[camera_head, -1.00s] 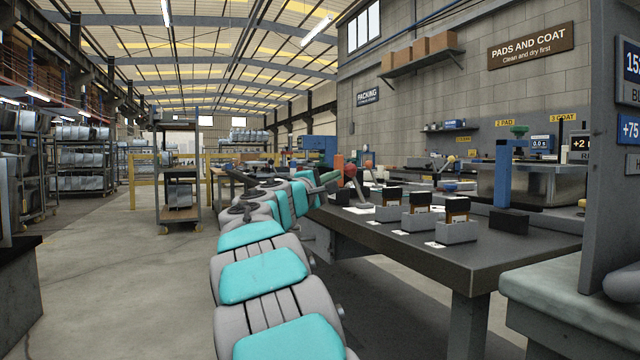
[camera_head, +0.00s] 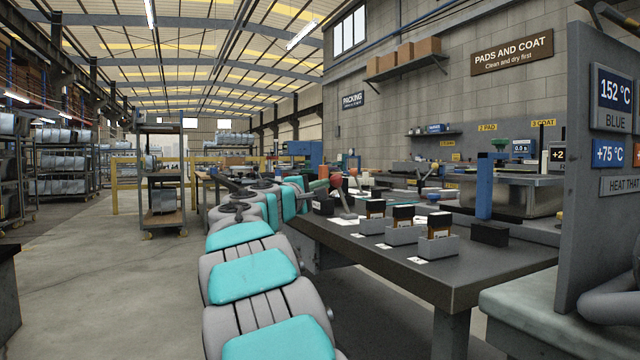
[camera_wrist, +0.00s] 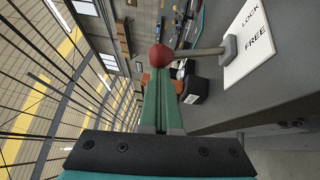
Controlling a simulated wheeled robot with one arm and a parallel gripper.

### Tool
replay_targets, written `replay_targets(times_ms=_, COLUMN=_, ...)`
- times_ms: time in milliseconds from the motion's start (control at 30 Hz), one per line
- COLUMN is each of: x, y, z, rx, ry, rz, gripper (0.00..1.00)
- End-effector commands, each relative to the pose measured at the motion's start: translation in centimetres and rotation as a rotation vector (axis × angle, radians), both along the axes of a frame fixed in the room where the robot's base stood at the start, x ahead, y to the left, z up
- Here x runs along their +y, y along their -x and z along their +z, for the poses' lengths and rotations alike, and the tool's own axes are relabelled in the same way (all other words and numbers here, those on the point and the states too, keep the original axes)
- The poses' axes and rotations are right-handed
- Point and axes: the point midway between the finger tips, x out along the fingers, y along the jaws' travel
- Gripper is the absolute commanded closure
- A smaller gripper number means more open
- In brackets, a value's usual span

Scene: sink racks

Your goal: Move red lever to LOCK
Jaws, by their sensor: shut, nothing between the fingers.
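The red lever has a red ball knob (camera_wrist: 161,55) on a grey rod, rising from a base (camera_wrist: 230,48) beside a white plate (camera_wrist: 262,45) printed LOCK and FREE. In the head view the red knob (camera_head: 336,180) stands over the near-left part of the bench. My gripper (camera_wrist: 161,76) is shut and empty, its green fingers pointing at the knob. The fingertips appear right by the knob; whether they touch it I cannot tell. Which word the lever leans towards is unclear. In the head view my arm partly hides the gripper.
Several grey holders with dark-topped blocks (camera_head: 437,245) stand along the dark bench (camera_head: 470,268). A blue post (camera_head: 484,185) rises farther right. A grey panel (camera_head: 600,180) with displays stands at the right. A wheeled cart (camera_head: 162,215) stands at left, with open floor before it.

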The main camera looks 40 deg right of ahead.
Motion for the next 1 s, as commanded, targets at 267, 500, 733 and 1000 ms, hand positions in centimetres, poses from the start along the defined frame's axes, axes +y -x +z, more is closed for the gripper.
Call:
replay_targets(times_ms=267, x=-1.1, y=0.3, z=1.9, rx=-0.029, ry=-0.115, rz=-0.001, gripper=1.0)
replay_targets(times_ms=500, x=-3.0, y=0.7, z=3.4, rx=-0.077, ry=-0.308, rz=0.0, gripper=1.0)
replay_targets(times_ms=733, x=-5.1, y=1.4, z=3.4, rx=-0.1, ry=-0.425, rz=-0.004, gripper=1.0)
replay_targets(times_ms=1000, x=-7.1, y=1.9, z=3.4, rx=-0.103, ry=-0.423, rz=-0.005, gripper=1.0)
